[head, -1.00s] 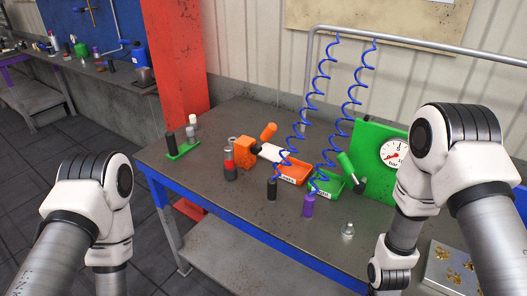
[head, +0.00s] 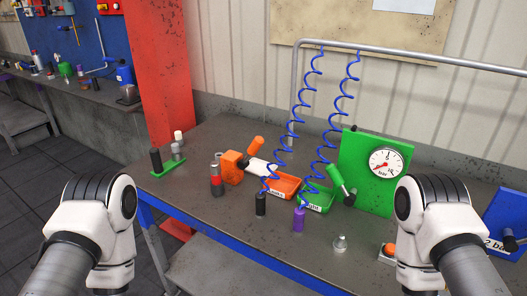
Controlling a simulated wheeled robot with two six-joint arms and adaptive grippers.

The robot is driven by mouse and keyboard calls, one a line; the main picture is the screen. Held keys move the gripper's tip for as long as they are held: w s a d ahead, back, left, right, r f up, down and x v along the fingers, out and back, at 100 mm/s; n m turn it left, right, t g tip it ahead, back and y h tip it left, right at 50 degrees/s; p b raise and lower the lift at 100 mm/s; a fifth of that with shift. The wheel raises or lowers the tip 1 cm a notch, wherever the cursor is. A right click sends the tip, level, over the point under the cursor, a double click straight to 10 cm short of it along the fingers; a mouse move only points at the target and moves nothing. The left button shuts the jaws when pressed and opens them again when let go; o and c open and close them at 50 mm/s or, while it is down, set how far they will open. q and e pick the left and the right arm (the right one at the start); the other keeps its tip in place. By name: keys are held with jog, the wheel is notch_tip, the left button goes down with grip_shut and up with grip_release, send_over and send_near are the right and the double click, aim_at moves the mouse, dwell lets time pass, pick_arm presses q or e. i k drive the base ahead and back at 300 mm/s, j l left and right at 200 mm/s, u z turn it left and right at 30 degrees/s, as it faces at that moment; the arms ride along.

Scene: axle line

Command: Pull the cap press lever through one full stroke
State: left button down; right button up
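I cannot tell for sure which device is the cap press. An orange block (head: 231,167) with an orange handle (head: 255,146) and a pale bar stands at the middle of the bench. A green panel (head: 360,190) with a round gauge (head: 385,163) stands upright further right. A green-handled lever (head: 338,178) leans in front of the panel's left edge. Neither of my grippers is in view. Only links of my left arm at lower left and my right arm at lower right show.
The bench (head: 230,220) holds a green rack (head: 168,169) with cylinders, an orange tray (head: 287,188), a green tray (head: 321,201), black (head: 261,204) and purple (head: 299,219) cylinders under coiled blue hoses, and a blue box (head: 507,225) at right. The bench's front left is clear.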

aim_at(258, 141)
jog(key=i+j+z, duration=0.1)
jog(key=j+z, duration=0.2)
jog(key=z, duration=0.15)
jog(key=j+z, duration=0.65)
jog(key=z, duration=0.2)
jog(key=j+z, duration=0.1)
jog(key=j, duration=0.55)
jog(key=k+j, duration=0.1)
jog(key=j, duration=0.55)
jog(key=z, duration=0.05)
